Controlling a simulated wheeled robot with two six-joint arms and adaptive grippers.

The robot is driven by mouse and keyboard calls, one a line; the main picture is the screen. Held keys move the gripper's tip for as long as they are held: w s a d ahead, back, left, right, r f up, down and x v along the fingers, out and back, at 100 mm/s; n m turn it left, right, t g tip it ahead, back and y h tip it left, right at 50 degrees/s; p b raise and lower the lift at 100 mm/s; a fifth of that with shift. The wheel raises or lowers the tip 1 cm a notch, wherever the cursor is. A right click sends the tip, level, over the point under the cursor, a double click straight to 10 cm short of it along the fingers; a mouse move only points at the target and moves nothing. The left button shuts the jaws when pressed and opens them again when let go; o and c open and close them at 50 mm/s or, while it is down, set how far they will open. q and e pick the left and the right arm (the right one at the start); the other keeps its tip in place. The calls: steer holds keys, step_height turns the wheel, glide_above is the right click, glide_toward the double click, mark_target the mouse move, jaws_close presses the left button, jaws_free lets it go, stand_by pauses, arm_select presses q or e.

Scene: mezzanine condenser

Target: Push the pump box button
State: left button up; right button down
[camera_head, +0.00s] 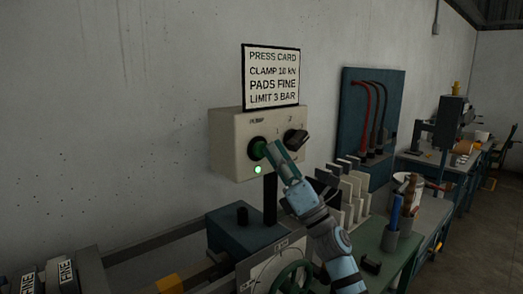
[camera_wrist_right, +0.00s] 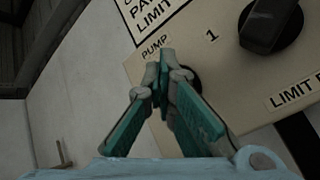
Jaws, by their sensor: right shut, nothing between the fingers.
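In the wrist view the right gripper (camera_wrist_right: 163,75) covers most of the button, leaving part of a dark ring visible. I cannot tell whether the tips touch the button. My left gripper is out of view.
A black selector knob (camera_head: 296,139) is on the box, right of the button. A white sign (camera_head: 271,77) stands above. Below are a bench machine with a dial and handwheel (camera_head: 292,278), and pale upright plates (camera_head: 352,190). A blue tool board (camera_head: 357,110) is behind.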

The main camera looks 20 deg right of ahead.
steer(key=shift+w, duration=0.15)
steer(key=shift+s+d, duration=0.25)
steer(key=shift+s, duration=0.75)
steer(key=s, duration=0.2)
steer(key=s+d+b, duration=0.2)
steer(key=s, duration=0.1)
steer(key=shift+s, duration=0.3)
